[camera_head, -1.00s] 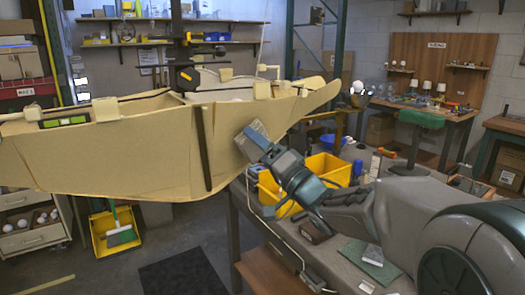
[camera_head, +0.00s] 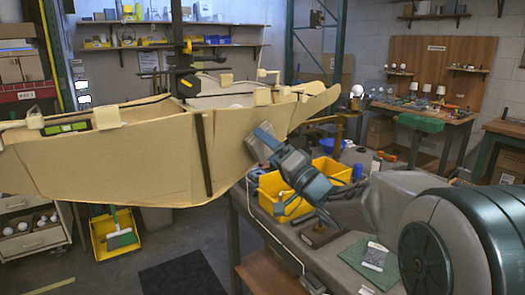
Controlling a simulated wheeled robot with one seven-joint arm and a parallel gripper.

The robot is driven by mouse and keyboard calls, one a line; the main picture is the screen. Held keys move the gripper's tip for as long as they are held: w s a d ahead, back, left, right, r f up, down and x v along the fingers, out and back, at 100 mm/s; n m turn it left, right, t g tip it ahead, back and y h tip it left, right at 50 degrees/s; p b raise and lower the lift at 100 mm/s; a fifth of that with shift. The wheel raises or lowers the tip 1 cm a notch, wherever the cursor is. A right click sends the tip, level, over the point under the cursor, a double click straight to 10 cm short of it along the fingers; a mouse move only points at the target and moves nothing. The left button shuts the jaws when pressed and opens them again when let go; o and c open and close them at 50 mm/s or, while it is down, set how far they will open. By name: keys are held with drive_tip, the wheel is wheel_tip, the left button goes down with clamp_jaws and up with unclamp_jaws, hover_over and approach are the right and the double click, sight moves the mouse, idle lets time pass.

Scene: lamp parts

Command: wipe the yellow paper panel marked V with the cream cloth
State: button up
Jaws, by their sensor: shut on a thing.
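The large pale yellow paper shade (camera_head: 110,165) fills the left and middle of the view, with dark vertical ribs between its panels. I cannot make out a V mark on any panel. My gripper (camera_head: 262,140) is at the right-hand panel (camera_head: 235,130), right of the dark rib (camera_head: 203,155). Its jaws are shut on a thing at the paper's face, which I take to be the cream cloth. The cloth is hardly told apart from the paper and is mostly hidden by the jaws. I cannot tell whether it touches the panel.
Clamps and a black post (camera_head: 181,60) stand at the shade's top.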

sight(255, 151)
drive_tip(key=shift+w+d, duration=0.15)
drive_tip(key=shift+w, duration=0.1)
drive_tip(key=shift+s, duration=0.1)
drive_tip(key=shift+s+a+b, duration=0.5)
drive_tip(key=shift+s+a, duration=0.85)
drive_tip(key=shift+a, duration=0.15)
drive_tip(key=b+v, duration=0.1)
drive_tip(key=v, duration=0.5)
drive_tip(key=shift+b, duration=0.35)
drive_tip(key=shift+d, duration=0.1)
